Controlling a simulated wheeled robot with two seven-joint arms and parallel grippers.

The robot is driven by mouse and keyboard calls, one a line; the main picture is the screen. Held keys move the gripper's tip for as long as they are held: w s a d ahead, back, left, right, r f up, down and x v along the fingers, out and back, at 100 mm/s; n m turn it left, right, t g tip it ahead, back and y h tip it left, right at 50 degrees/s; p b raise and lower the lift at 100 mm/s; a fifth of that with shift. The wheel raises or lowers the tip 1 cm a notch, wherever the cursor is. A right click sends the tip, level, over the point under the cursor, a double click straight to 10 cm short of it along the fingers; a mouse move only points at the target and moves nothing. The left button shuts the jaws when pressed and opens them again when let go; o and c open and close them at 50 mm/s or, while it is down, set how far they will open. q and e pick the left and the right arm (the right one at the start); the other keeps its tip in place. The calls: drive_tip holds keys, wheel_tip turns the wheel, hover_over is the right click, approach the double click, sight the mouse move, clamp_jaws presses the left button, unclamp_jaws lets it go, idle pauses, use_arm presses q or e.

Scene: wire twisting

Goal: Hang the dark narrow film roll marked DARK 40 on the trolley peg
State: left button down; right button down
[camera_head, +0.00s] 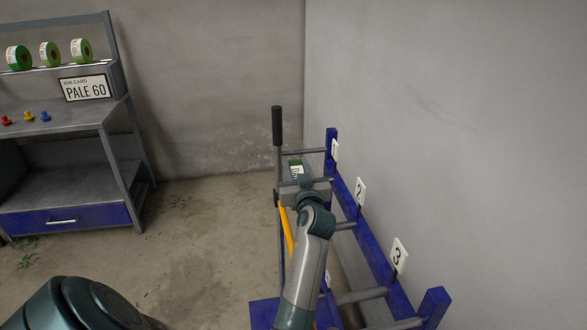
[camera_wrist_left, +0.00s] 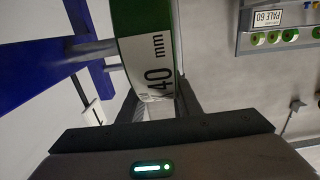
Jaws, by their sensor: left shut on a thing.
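My left gripper (camera_head: 305,190) is shut on a film roll (camera_head: 296,167) above the trolley. In the left wrist view the roll (camera_wrist_left: 150,62) sits between the fingers, with green edges and a white label reading "40 mm"; the rest of its marking is out of sight. The blue trolley (camera_head: 373,235) has grey pegs and plates 1, 2 and 3. The roll is close to peg 1 (camera_head: 305,152) in the head view. A grey peg (camera_wrist_left: 92,50) reaches towards the roll in the wrist view; I cannot tell whether it enters the core. My right gripper is out of view.
A black-topped handle (camera_head: 277,125) stands upright left of the roll. Peg 2 (camera_head: 345,226) and peg 3 (camera_head: 360,296) look bare. A workbench (camera_head: 75,118) at left has several green rolls and a PALE 60 card (camera_head: 86,88).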

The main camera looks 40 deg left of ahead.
use_arm(q)
drive_tip(key=shift+w+d+b, duration=0.65)
drive_tip(key=shift+w, duration=0.2)
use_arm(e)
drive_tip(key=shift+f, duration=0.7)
